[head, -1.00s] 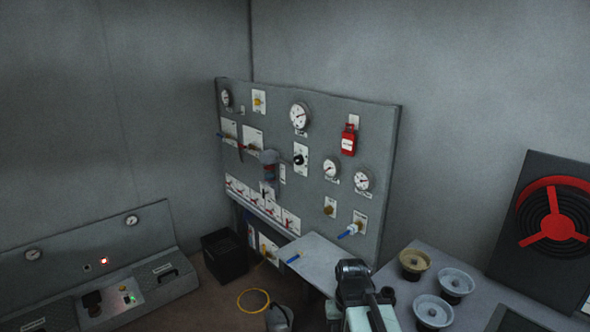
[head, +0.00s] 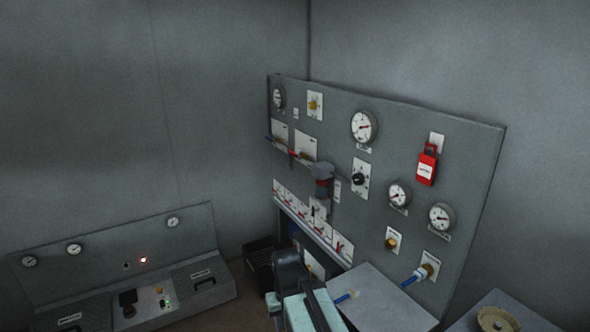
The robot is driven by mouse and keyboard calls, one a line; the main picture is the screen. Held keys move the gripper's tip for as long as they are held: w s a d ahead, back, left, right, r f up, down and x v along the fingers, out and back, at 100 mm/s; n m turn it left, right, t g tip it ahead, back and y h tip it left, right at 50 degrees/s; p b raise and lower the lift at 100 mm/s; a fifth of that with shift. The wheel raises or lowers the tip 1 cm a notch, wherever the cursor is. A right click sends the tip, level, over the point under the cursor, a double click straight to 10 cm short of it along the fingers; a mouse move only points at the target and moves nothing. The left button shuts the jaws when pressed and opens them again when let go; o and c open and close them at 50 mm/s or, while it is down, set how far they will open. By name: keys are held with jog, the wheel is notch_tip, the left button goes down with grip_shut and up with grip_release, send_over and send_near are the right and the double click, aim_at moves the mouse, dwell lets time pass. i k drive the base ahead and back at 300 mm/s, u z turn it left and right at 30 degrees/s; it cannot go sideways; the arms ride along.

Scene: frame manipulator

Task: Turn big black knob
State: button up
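The big black knob (head: 358,179) sits on a white plate (head: 361,190) near the middle of the grey gauge panel (head: 330,120) in the head view. My gripper (head: 289,262) is at the dark end of my arm, at the bottom centre. It is below and left of the knob in the picture, clearly apart from it. Its fingers cannot be made out, so I cannot tell if it is open or shut. Nothing hides the knob.
A grey and red cylinder (head: 323,182) juts from the panel left of the knob. A red tag (head: 427,165) and several gauges surround it. A grey shelf (head: 385,300) and a blue-handled valve (head: 417,276) are below. A console (head: 190,290) stands at left.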

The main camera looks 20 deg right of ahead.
aim_at(358, 178)
jog(key=u, duration=0.55)
jog(key=i, duration=1.3)
jog(key=u, duration=0.3)
jog(key=k, duration=0.8)
jog(key=u, duration=0.15)
jog(key=i, duration=0.8)
jog(key=z, duration=0.05)
